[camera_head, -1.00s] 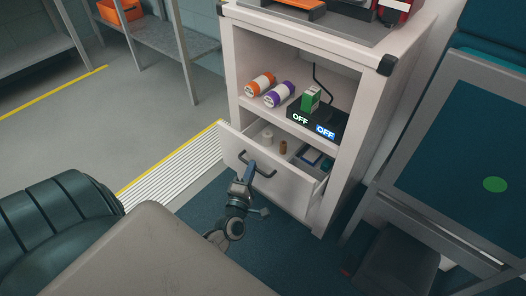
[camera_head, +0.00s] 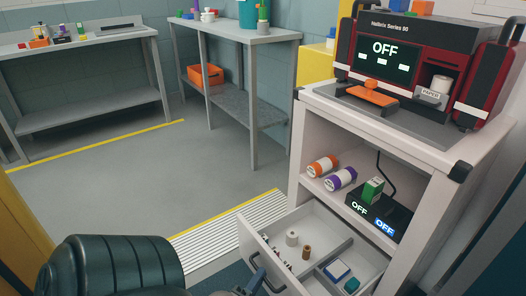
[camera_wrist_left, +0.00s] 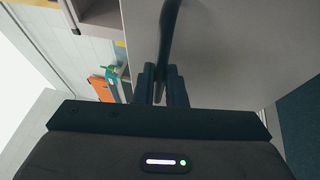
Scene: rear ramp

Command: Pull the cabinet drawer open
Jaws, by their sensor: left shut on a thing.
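The white cabinet (camera_head: 450,212) stands at the right in the head view. Its lower drawer (camera_head: 323,236) is pulled out, with the inside showing. My left gripper (camera_head: 254,284) is at the drawer's front, low in the head view and partly cut off. In the left wrist view its fingers (camera_wrist_left: 161,86) are shut on the dark bar handle (camera_wrist_left: 168,40) of the drawer. The drawer's pale front panel (camera_wrist_left: 225,50) fills much of that view. My right gripper is not in view.
The drawer holds a white roll (camera_head: 292,237), a brown spool (camera_head: 307,251) and a blue-topped box (camera_head: 337,269). The shelf above holds an orange can (camera_head: 322,166), a purple can (camera_head: 341,179) and a black device (camera_head: 377,211). A red machine (camera_head: 425,62) stands on top. Floor to the left is clear.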

